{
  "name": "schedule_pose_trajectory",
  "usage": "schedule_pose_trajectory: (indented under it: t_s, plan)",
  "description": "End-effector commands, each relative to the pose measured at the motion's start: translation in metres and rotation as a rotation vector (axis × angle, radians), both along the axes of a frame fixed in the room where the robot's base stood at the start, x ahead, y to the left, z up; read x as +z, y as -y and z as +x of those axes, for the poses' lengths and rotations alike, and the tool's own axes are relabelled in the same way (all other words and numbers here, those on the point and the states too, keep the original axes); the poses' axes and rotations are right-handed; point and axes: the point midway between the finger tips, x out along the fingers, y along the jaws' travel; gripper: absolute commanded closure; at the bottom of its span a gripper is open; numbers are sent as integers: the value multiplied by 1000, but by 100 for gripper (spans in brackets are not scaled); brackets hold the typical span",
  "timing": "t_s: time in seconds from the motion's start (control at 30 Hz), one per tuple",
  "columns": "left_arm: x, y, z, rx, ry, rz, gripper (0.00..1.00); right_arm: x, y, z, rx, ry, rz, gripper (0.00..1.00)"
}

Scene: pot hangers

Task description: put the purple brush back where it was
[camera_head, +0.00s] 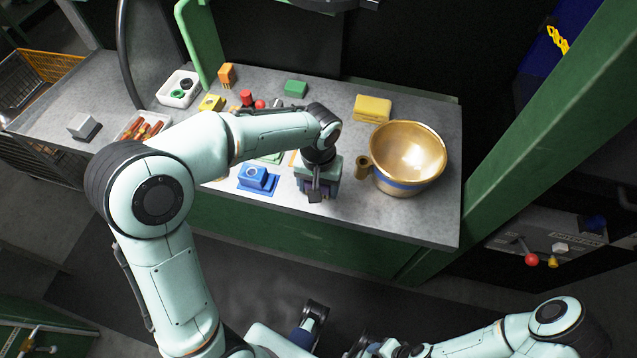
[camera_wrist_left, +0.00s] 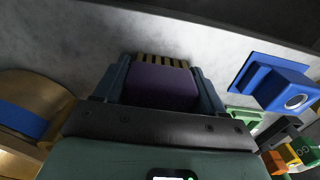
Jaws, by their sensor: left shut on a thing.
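My left gripper (camera_head: 316,192) is low over the front part of the grey workbench (camera_head: 420,215), between the blue block and the brass pan. In the left wrist view my left gripper (camera_wrist_left: 160,88) is shut on the purple brush (camera_wrist_left: 160,82). The brush's pale, dark-striped bristle edge points away from the wrist toward the grey surface. Whether the bristles touch the surface I cannot tell. In the head view the brush is mostly hidden by my gripper. My right arm shows at the bottom right, but its jaws do not show.
A brass pan (camera_head: 408,150) stands just right of my gripper. A blue block (camera_head: 254,177) lies to its left. A yellow block (camera_head: 373,108) and a green block (camera_head: 296,88) lie behind. A white tray (camera_head: 178,89) stands at the back left. The bench's front right is clear.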

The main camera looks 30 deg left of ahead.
Motion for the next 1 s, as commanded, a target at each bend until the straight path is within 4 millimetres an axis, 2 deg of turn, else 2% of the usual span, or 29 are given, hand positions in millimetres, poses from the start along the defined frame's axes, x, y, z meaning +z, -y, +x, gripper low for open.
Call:
schedule_pose_trajectory:
  t_s: [0.03,0.07,0.13,0.43,0.57,1.0]
  plan:
    - [-3,0,0,0,0,0,75,-2,0,0,-1,2,-1,52]
    - [-3,0,0,0,-1,0,27,-2,0,0,-1,2,0,52]
    - [-2,0,0,0,-1,0,5,-1,0,1,-1,2,0,52]
    - [-1,0,0,0,0,0,5,0,0,0,-1,2,0,52]
    - [9,0,1,0,3,0,5,2,0,0,1,-2,1,52]
    - [98,0,1,0,4,-1,5,15,0,-2,3,-14,2,52]
